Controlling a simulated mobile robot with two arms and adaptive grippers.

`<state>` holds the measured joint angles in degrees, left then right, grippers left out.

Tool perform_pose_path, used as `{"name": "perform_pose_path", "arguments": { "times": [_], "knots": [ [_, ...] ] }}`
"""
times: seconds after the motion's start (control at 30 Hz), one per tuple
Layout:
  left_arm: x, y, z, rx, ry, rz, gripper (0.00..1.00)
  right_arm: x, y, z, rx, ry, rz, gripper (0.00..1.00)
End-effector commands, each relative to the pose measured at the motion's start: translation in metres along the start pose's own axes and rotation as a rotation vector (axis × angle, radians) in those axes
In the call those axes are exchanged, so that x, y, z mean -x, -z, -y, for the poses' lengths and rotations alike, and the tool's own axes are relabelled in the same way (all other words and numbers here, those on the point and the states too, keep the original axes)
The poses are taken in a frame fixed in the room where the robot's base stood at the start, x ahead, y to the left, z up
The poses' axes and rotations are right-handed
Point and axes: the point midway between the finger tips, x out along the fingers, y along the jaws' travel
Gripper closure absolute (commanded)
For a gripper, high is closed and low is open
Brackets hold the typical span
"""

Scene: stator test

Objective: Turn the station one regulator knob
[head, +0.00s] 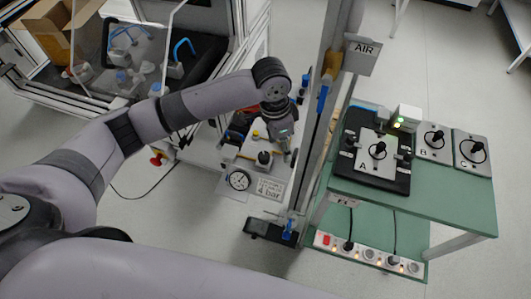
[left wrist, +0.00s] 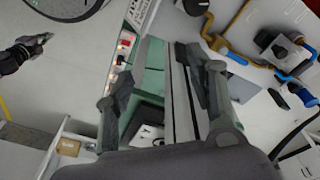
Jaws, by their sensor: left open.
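The station one regulator has a black knob (head: 264,158) on the light panel, above a round gauge (head: 238,180) and a label (head: 268,188) reading 4 bar. My left gripper (head: 289,148) is just right of the knob in the head view, apart from it as far as I can tell. In the left wrist view the left gripper (left wrist: 160,72) has its fingers spread with nothing held between them. A dark gripper (left wrist: 28,50), apparently my right one, shows at the left of that view; its jaw state is unclear.
A grey upright post with an AIR sign (head: 364,48) stands right of my left gripper. Beyond it is a green table (head: 440,200) with plates A, B and C. A power strip (head: 368,254) lies on its lower shelf. A framed enclosure (head: 235,60) stands behind my left arm.

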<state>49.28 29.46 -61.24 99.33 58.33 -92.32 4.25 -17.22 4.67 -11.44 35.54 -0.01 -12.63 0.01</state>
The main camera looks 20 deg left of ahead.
Motion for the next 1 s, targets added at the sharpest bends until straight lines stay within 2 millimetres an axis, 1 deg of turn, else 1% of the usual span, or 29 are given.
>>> {"name": "perform_pose_path", "arguments": {
  "times": [0.03, 0.13, 0.2, 0.27, 0.33, 0.4, 0.47, 0.57, 1.0],
  "knots": [
    [0.014, -0.003, 0.018, 0.007, 0.023, 0.032, 0.49, 0.000, 0.000, 0.000, 0.000, 0.000, 0.000, 1.00],
    [0.033, -0.011, 0.040, 0.026, 0.040, 0.085, 0.49, 0.000, 0.000, 0.000, 0.000, 0.000, 0.000, 1.00],
    [0.042, -0.015, 0.049, 0.038, 0.046, 0.108, 0.49, -0.001, 0.000, 0.000, 0.000, 0.000, 0.000, 1.00],
    [0.048, -0.018, 0.055, 0.047, 0.049, 0.121, 0.49, -0.001, 0.000, 0.000, 0.000, 0.000, 0.000, 1.00],
    [0.051, -0.020, 0.058, 0.053, 0.049, 0.131, 0.49, 0.000, 0.000, 0.001, 0.000, 0.001, 0.000, 1.00],
    [0.049, -0.021, 0.059, 0.055, 0.049, 0.134, 0.49, 0.000, 0.000, 0.001, 0.000, 0.001, 0.000, 1.00],
    [0.043, -0.022, 0.059, 0.055, 0.047, 0.136, 0.49, 0.001, 0.000, 0.001, 0.000, 0.001, 0.000, 1.00],
    [0.029, -0.024, 0.059, 0.056, 0.046, 0.137, 0.49, 0.004, 0.001, 0.001, 0.000, 0.002, 0.000, 1.00],
    [-0.066, -0.036, 0.063, 0.055, 0.047, 0.135, 0.49, 0.014, 0.002, 0.002, -0.001, 0.003, -0.001, 1.00]
  ]
}}
